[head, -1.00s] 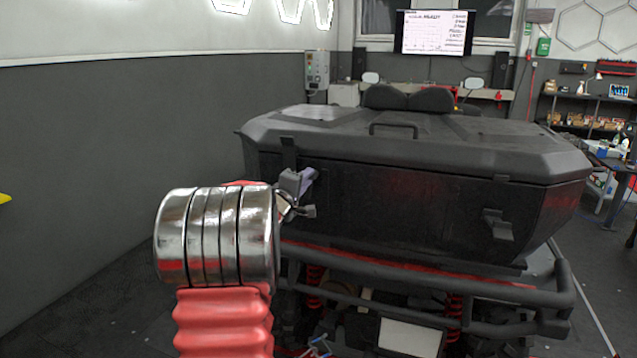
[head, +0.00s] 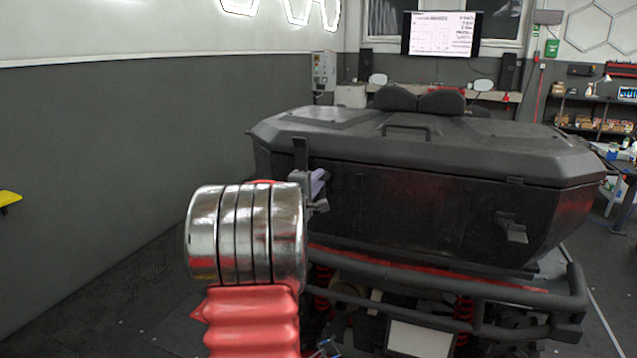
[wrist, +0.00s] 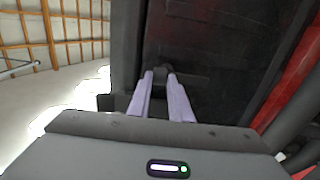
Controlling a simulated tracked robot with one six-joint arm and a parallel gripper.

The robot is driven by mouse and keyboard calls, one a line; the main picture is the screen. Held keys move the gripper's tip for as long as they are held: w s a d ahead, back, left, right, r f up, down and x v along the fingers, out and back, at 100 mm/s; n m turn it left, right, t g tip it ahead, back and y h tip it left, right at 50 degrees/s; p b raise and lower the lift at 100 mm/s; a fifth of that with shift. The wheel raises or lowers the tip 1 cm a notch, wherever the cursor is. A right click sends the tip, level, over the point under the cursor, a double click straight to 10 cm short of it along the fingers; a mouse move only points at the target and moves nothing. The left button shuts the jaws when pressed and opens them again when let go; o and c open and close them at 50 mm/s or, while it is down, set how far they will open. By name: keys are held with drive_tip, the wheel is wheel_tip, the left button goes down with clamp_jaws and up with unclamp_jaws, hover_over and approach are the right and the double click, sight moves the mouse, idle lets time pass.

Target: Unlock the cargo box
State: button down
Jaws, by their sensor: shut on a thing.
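The black cargo box (head: 420,205) has its lid (head: 460,150) down. A dark latch strap (head: 300,152) runs over the lid's edge at the left of the front face. A second dark latch (head: 511,228) sits on the right of that face. My gripper (head: 318,182) is at the left latch, its pale purple fingers partly hidden by my arm. In the wrist view my gripper (wrist: 161,77) has both fingertips closed about a small dark latch part (wrist: 162,71) against the box face. The exact shape of the held part is hard to make out.
A black tubular bumper (head: 450,283) with a red strip runs below the box. A grey wall (head: 120,140) stands to the left, with open floor before it. A bench (head: 627,165) and shelves are at the far right.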

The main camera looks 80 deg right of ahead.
drive_tip(key=shift+w+f, duration=0.15)
drive_tip(key=c, duration=1.9)
unclamp_jaws()
drive_tip(key=shift+o, duration=1.4)
drive_tip(key=shift+a, duration=0.15)
drive_tip(key=w+a, duration=0.2)
drive_tip(key=a, duration=1.1)
drive_tip(key=shift+a, duration=0.2)
drive_tip(key=shift+w, duration=0.15)
